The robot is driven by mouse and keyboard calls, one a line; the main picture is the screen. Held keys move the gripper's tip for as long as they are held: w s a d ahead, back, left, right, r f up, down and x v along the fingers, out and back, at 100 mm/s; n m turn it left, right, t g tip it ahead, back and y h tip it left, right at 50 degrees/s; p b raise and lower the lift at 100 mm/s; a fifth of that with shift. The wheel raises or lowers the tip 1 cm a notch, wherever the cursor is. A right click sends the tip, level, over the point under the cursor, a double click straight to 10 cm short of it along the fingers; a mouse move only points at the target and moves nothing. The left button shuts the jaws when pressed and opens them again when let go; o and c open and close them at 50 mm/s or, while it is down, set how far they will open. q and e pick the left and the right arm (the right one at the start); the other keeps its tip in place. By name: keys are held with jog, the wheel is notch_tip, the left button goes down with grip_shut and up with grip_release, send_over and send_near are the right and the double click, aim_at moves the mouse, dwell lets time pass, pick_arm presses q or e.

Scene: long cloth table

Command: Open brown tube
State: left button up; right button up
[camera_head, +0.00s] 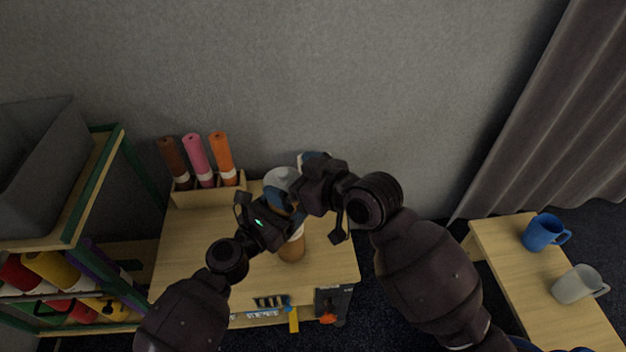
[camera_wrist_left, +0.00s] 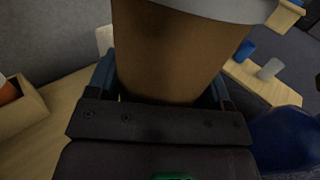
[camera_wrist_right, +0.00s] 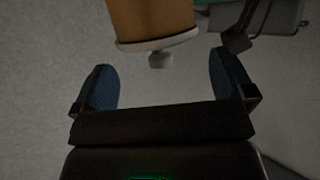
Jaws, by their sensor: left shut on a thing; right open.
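A light brown tube (camera_head: 292,250) with a pale band is held above the wooden table by my left gripper (camera_head: 275,208). In the left wrist view the tube (camera_wrist_left: 180,55) fills the space between the blue fingers, with a pale grey band above. In the head view the arms partly hide the tube.
Dark brown (camera_head: 172,158), pink (camera_head: 198,158) and orange (camera_head: 222,155) rolls stand in a wooden holder (camera_head: 207,196) at the table's back left. A shelf unit stands left. A blue mug (camera_head: 541,232) and a pale mug (camera_head: 576,285) stand on another table at right.

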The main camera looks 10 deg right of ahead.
aim_at(282, 171)
jog(key=shift+x, duration=1.65)
jog(key=shift+c, duration=0.2)
jog(key=c, duration=0.9)
jog(key=shift+r, duration=0.3)
jog(key=shift+r, duration=0.35)
jog(key=shift+r, duration=0.6)
jog(key=shift+r, duration=1.95)
pick_arm(q)
jog(key=o, duration=1.3)
